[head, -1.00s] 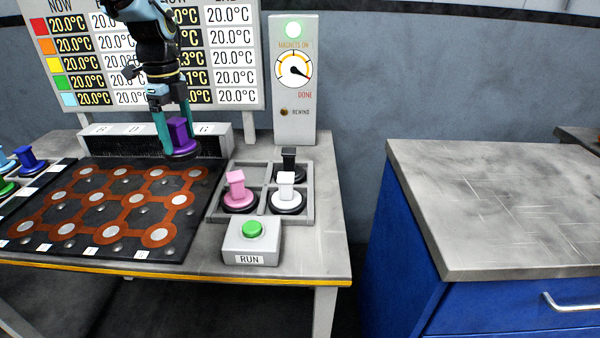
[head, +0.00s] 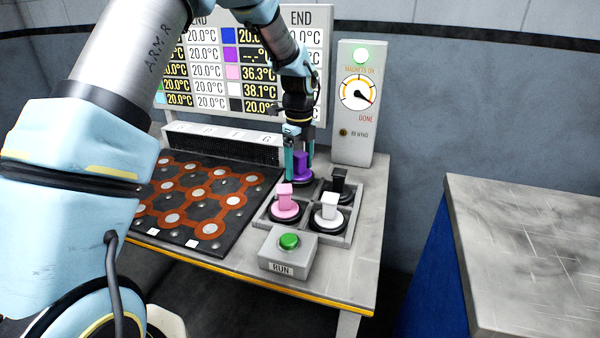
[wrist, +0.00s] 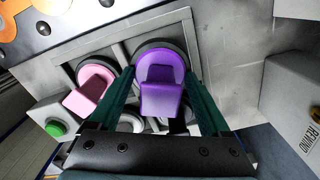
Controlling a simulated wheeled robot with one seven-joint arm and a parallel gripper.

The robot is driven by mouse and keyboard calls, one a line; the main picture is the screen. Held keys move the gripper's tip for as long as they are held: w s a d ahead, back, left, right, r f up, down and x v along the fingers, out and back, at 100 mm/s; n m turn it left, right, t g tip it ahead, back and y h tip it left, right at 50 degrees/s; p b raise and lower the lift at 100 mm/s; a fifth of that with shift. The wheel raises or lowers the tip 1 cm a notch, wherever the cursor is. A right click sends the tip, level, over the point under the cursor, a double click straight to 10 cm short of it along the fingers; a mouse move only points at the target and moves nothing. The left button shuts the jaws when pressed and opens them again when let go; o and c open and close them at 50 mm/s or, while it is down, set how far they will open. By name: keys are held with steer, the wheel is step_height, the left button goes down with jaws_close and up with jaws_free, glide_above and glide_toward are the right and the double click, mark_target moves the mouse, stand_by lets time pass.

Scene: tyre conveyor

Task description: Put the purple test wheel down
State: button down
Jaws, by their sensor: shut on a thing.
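The purple test wheel (head: 301,167) is upright between the teal fingers of my gripper (head: 300,160), which is shut on its block-shaped handle. It is at the back left compartment of the grey four-part tray (head: 262,217). In the wrist view the purple wheel (wrist: 161,85) fills the space between the fingers of my gripper (wrist: 158,100). I cannot tell whether its dark base touches the tray floor. The pink wheel (head: 285,200), white wheel (head: 328,212) and black wheel (head: 339,184) occupy the other compartments.
A RUN box with a green button (head: 288,241) stands in front of the tray. The dark board with orange hexagon tracks (head: 200,195) lies to the left. A grey dial post (head: 358,130) stands behind right. A blue cabinet with a grey top (head: 520,240) is at the right.

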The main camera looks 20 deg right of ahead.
mark_target(299, 174)
steer(key=shift+f+p, duration=0.45)
steer(key=shift+f, duration=1.15)
steer(key=shift+f, duration=0.15)
jaws_free()
step_height(299, 174, up, 12)
steer(key=b, duration=0.3)
steer(key=shift+r, duration=0.2)
